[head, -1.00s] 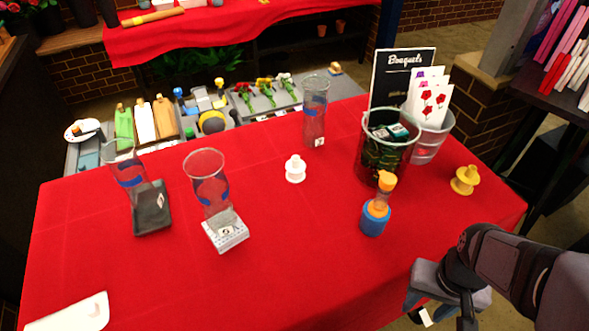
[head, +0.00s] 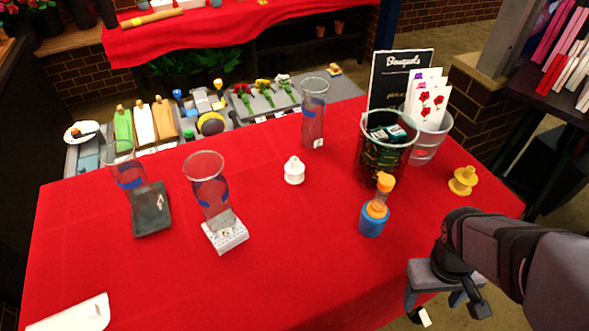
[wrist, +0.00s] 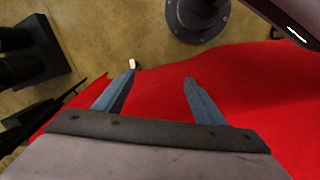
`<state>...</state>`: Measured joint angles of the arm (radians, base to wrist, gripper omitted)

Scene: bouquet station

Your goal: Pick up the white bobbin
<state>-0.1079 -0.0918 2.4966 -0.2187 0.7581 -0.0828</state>
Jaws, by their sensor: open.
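The white bobbin (head: 294,171) stands upright on the red-clothed table (head: 290,270), near the middle in the head view. My gripper (wrist: 160,76) is open and empty in the wrist view, with its two blue-grey fingers apart over the red cloth's edge and the floor. In the head view my gripper (head: 420,312) is at the table's front right edge, well to the right of and nearer than the bobbin. The bobbin is not in the wrist view.
A blue bottle with orange top (head: 374,215) and a dark bin (head: 384,150) stand right of the bobbin. A yellow bobbin (head: 463,180) is farther right. Clear vases (head: 313,120) (head: 207,185) stand behind and left. Cloth in front of the bobbin is clear.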

